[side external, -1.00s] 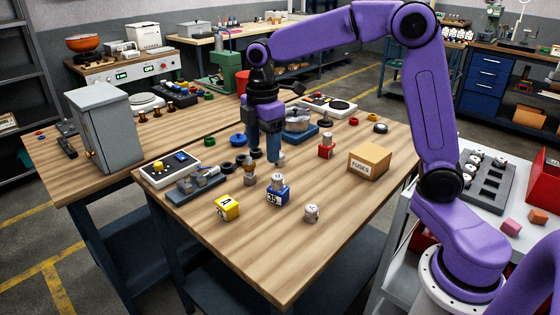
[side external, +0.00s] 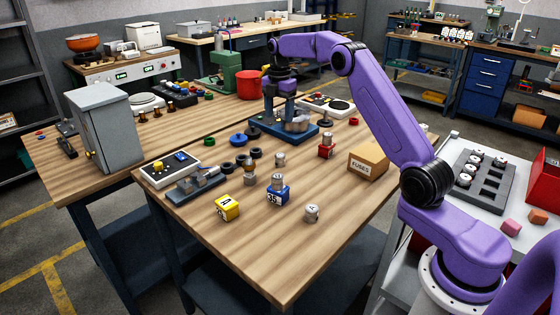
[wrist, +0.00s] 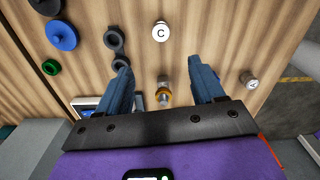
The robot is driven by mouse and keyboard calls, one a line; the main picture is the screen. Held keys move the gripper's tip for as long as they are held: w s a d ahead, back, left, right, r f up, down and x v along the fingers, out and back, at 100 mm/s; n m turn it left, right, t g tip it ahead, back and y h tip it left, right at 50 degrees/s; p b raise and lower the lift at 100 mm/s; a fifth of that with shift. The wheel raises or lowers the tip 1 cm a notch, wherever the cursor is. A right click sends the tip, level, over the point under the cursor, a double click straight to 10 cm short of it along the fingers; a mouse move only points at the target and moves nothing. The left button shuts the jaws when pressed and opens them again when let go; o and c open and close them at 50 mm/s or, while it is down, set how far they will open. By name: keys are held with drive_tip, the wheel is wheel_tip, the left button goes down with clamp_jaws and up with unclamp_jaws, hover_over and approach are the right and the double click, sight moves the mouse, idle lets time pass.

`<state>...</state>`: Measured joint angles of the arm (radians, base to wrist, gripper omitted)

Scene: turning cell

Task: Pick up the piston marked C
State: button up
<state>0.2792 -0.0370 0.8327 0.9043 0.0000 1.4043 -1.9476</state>
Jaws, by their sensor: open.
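The piston marked C (wrist: 160,31) stands upright in the wrist view, its white top facing up, beyond my fingertips. It is probably the grey piston (side external: 279,158) near the black rings in the side view, where its letter cannot be read. My gripper (wrist: 157,72) is open and empty, its blue fingers spread apart. In the side view my gripper (side external: 279,118) hangs above the far part of the table. Another piston, marked A (side external: 311,212), stands near the front; it also shows at the right of the wrist view (wrist: 249,81).
A brass-and-grey part (wrist: 163,92) shows between my fingers. Black rings (wrist: 115,40) lie left of C. Bare wood surrounds C.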

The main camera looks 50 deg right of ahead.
sight(280, 155)
wheel_tip(280, 155, down, 16)
drive_tip(key=shift+s+d+f, duration=0.1)
drive_tip(key=shift+f, duration=0.05)
drive_tip(key=c, duration=1.2)
